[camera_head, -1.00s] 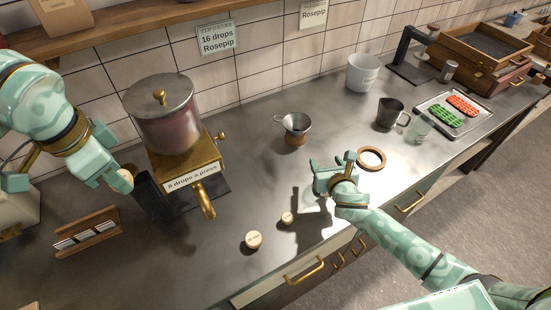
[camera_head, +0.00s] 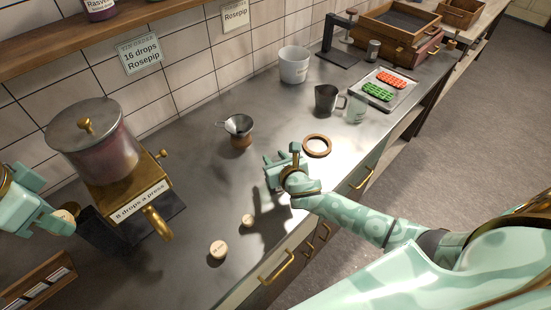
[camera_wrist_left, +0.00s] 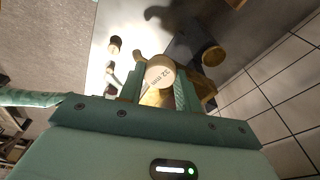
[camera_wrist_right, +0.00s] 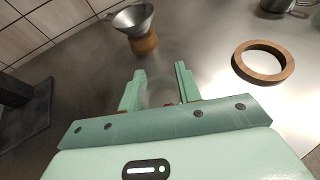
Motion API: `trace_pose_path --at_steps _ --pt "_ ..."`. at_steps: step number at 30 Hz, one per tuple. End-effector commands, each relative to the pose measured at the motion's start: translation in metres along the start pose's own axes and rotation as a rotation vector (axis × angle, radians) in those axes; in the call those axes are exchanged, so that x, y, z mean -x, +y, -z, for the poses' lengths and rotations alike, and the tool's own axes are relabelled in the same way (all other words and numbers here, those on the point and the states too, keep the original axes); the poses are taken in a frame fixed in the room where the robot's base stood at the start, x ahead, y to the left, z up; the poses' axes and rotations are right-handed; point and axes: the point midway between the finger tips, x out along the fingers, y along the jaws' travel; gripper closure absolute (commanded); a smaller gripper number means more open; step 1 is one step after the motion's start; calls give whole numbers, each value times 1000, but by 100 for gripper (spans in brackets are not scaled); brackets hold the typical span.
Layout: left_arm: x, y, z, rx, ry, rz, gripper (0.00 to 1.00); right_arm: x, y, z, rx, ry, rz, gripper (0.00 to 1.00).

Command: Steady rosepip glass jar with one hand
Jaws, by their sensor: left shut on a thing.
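My left gripper (camera_head: 62,214) is shut on a pale round stopper marked 22 mm (camera_wrist_left: 160,72), held beside the dispenser at the left. My right gripper (camera_head: 272,172) is low over the counter, its fingers apart in the right wrist view (camera_wrist_right: 158,88). A faint, see-through glass jar (camera_wrist_right: 160,90) seems to stand between those fingers; I cannot tell if they touch it. In the head view my fingers hide it. The brass dispenser, marked 8 drops a press (camera_head: 137,200), carries a lidded glass tank of dark reddish liquid (camera_head: 100,148).
Two loose stoppers (camera_head: 218,249) lie near the front edge. A steel funnel on a wooden-based holder (camera_head: 240,128), a wooden ring (camera_head: 317,146), a dark jug (camera_head: 326,99) and a clear glass (camera_head: 357,109) stand around my right gripper. A card above reads 16 drops Rosepip (camera_head: 141,55).

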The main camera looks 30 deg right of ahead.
Motion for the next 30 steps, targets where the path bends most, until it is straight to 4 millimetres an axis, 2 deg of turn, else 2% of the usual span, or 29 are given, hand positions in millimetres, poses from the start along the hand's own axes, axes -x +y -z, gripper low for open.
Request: trace_pose_path --at_steps 7,21,30 --pt "2 0 1 0 1 1 100 0 0 2 1 3 0 83" --pt "35 -2 5 0 1 1 100 0 0 3 1 5 0 83" --pt "42 -2 6 0 1 1 100 0 0 3 2 6 0 83"
